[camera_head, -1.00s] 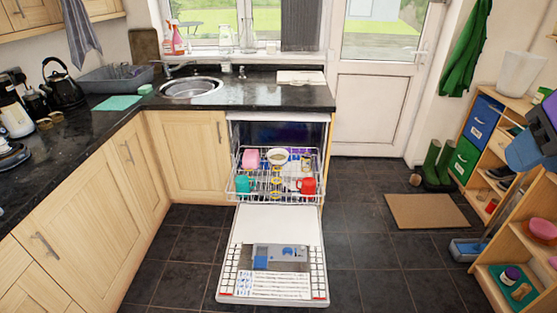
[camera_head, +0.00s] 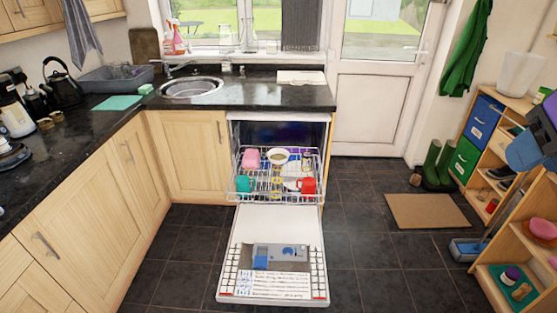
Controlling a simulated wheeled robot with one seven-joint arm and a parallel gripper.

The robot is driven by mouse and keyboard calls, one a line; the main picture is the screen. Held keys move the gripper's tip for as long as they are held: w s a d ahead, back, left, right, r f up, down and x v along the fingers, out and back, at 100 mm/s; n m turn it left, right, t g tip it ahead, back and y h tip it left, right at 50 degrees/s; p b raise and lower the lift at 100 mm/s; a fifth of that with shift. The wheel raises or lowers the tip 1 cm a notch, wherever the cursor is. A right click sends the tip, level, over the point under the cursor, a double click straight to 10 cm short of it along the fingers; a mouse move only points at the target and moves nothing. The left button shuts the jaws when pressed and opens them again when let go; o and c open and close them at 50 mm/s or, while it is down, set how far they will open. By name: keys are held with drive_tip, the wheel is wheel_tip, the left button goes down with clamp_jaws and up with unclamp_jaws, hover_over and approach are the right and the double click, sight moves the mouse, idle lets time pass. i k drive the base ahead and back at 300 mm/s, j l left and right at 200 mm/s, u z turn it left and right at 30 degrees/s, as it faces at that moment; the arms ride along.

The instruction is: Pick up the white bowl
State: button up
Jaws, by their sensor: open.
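A white bowl (camera_head: 278,161) sits in the upper back part of the dishwasher's pulled-out rack (camera_head: 237,191), near its middle. Its inside looks brownish. A pink item (camera_head: 250,158) is to its left, and pale items stand close to its right. A teal cup (camera_head: 243,184) and a red mug (camera_head: 308,185) are nearer the front of the rack. My gripper is not in view.
The dishwasher door (camera_head: 272,218) lies open in front of the rack, low over the dark tiled floor. Wooden cabinets (camera_head: 185,155) stand to the left. Floor to the right is clear up to a doormat (camera_head: 428,211) and shelves (camera_head: 530,255).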

sight(276, 155)
drive_tip(key=i+l+u, duration=0.85)
drive_tip(key=l, duration=0.35)
drive_tip(key=i+l+u, duration=0.3)
drive_tip(key=l, duration=0.2)
drive_tip(key=i+l+u, duration=0.15)
drive_tip(key=l+u, duration=0.15)
drive_tip(key=l, duration=0.25)
drive_tip(key=i+l+u, duration=0.1)
drive_tip(key=l+u, duration=0.2)
drive_tip(key=l, duration=0.3)
drive_tip(key=l+u, duration=0.25)
drive_tip(key=l, duration=0.35)
drive_tip(key=l+u, duration=0.3)
drive_tip(key=l, duration=0.3)
drive_tip(key=i+l+u, duration=0.1)
drive_tip(key=l+u, duration=0.2)
drive_tip(key=l, duration=0.95)
drive_tip(key=l+u, duration=0.3)
drive_tip(key=l, duration=0.9)
drive_tip(key=l+u, duration=0.3)
drive_tip(key=l, duration=0.25)
drive_tip(key=k+l+u, duration=0.3)
drive_tip(key=l, duration=0.2)
drive_tip(key=l+u, duration=0.3)
drive_tip(key=k+l+u, duration=0.1)
drive_tip(key=l+u, duration=0.25)
